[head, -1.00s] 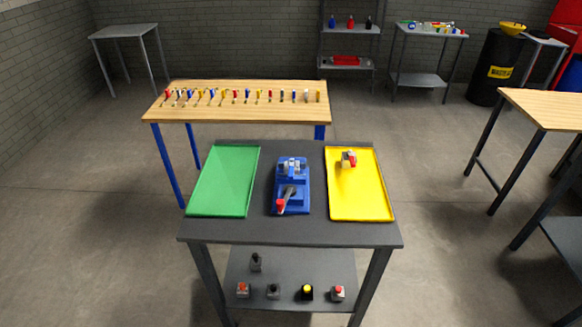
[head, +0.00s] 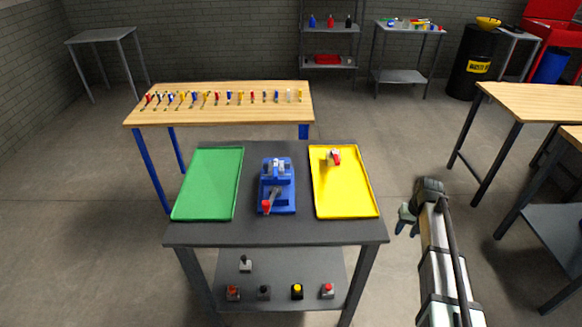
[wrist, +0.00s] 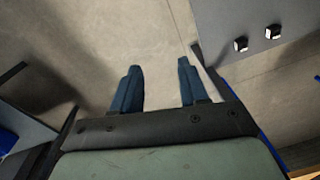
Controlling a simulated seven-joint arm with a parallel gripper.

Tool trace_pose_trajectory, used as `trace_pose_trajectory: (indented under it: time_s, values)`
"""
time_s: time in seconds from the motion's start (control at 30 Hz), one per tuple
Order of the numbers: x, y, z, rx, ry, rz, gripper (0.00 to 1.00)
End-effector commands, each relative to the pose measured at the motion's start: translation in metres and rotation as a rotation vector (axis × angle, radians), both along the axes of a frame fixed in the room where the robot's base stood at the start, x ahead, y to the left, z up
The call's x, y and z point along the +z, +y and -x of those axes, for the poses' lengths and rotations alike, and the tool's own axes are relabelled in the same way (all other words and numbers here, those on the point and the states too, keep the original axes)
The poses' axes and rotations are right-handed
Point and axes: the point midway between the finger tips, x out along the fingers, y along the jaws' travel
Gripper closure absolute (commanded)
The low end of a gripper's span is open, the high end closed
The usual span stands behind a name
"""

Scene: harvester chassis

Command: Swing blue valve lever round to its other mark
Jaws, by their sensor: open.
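A blue valve block (head: 277,172) stands in the middle of the dark table, between a green tray and a yellow tray. Its grey lever (head: 272,194) has a red tip and points toward the table's front, slightly left. The marks are too small to make out. My gripper (head: 407,221) is to the right of the table, well apart from the lever, over the floor. In the wrist view its two dark blue fingers (wrist: 159,72) are spread with nothing between them.
The green tray (head: 184,213) is empty. The yellow tray (head: 345,200) holds a small part with a red handle (head: 335,157). Several small parts sit on the lower shelf (head: 280,270). A wooden bench (head: 220,113) with a row of small coloured items stands behind.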

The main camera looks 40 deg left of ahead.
Motion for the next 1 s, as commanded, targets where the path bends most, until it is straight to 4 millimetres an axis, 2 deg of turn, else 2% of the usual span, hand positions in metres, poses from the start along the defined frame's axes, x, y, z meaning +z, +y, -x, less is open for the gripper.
trace_pose_trajectory:
  time_s: [0.03,0.23,0.37,0.47,0.53,0.7,0.9,1.0]
  values:
    - [0.021,0.021,-0.01,0.021,-0.02,-0.013,0.56]
    - [0.101,0.088,-0.028,0.095,-0.085,-0.059,0.56]
    - [0.156,0.132,-0.03,0.144,-0.123,-0.088,0.56]
    - [0.201,0.17,-0.021,0.181,-0.143,-0.106,0.56]
    - [0.229,0.201,0.0,0.203,-0.14,-0.107,0.56]
    - [0.269,0.256,0.067,0.222,-0.099,-0.069,0.56]
    - [0.314,0.308,0.151,0.231,-0.058,-0.013,0.56]
    - [0.335,0.327,0.19,0.232,-0.042,0.014,0.56]
